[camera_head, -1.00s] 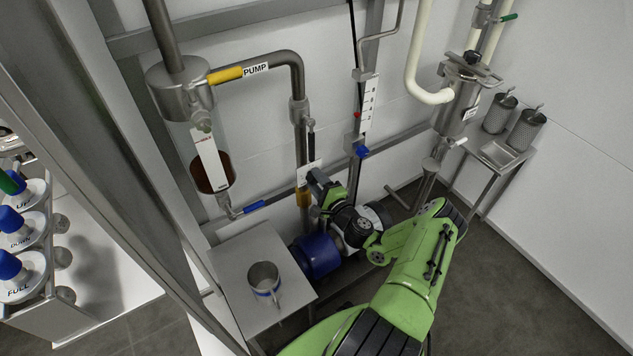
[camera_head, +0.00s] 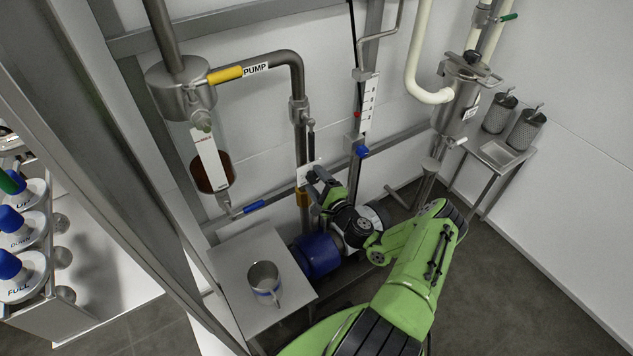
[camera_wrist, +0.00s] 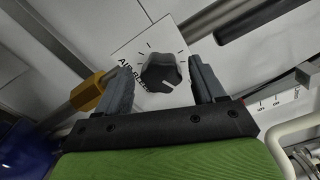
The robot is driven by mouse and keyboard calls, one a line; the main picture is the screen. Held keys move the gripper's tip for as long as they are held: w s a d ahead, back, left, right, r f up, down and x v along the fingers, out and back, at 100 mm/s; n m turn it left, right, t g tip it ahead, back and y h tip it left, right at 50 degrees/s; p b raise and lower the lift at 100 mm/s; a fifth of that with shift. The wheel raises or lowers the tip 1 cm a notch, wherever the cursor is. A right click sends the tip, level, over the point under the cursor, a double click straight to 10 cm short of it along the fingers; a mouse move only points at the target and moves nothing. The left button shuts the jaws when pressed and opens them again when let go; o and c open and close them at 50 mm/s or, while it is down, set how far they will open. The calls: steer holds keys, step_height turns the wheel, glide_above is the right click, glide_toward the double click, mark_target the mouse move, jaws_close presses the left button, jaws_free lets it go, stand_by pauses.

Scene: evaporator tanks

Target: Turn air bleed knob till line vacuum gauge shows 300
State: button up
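The air bleed knob (camera_wrist: 160,73) is a dark lobed dial with a pale pointer line, on a white plate marked "AIR BLEED" with tick marks. My gripper (camera_wrist: 161,82) is open, with one grey finger on each side of the knob and visible gaps between; I see no contact. In the head view my gripper (camera_head: 315,178) is at the white plate (camera_head: 304,174) on the pipe, and hides the knob. No dial clearly readable as the line vacuum gauge shows. A white scale strip (camera_head: 369,103) with a red mark is above; its figures are unreadable.
A yellow-handled valve (camera_head: 226,75) labelled PUMP and a blue-handled valve (camera_head: 254,206) are at left. A steel table (camera_head: 235,259) with a metal cup (camera_head: 264,280) stands beside the blue motor (camera_head: 318,255). Pipes and a wall rail surround my gripper.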

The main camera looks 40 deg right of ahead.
steer(key=s+p, duration=0.3)
steer(key=s, duration=1.2)
steer(key=shift+s+a+p, duration=0.35)
steer(key=shift+s+a, duration=0.05)
steer(key=shift+a, duration=0.05)
steer(key=w+a+r+n+g+y+p, duration=0.4)
steer(key=a+r+n+g+y, duration=0.6)
steer(key=a+r+n, duration=0.5)
steer(key=s+a+r+n+g+h+p, duration=0.1)
steer(key=s+a+r+n+g+h, duration=0.15)
steer(key=r, duration=0.35)
steer(key=s+a+r+n+g+h+p, duration=0.1)
steer(key=s+a+r+n+h, duration=0.15)
steer(key=r, duration=0.45)
steer(key=s+a+r+n+g+h+p, duration=0.2)
steer(key=s+r+n, duration=0.15)
steer(key=r, duration=0.25)
steer(key=s+r+t+h+p, duration=0.1)
steer(key=s+r+t+h, duration=0.1)
steer(key=s+r, duration=0.6)
steer(key=shift+s+r+t, duration=0.2)
steer(key=shift+s+t, duration=0.35)
steer(key=shift+s, duration=0.05)
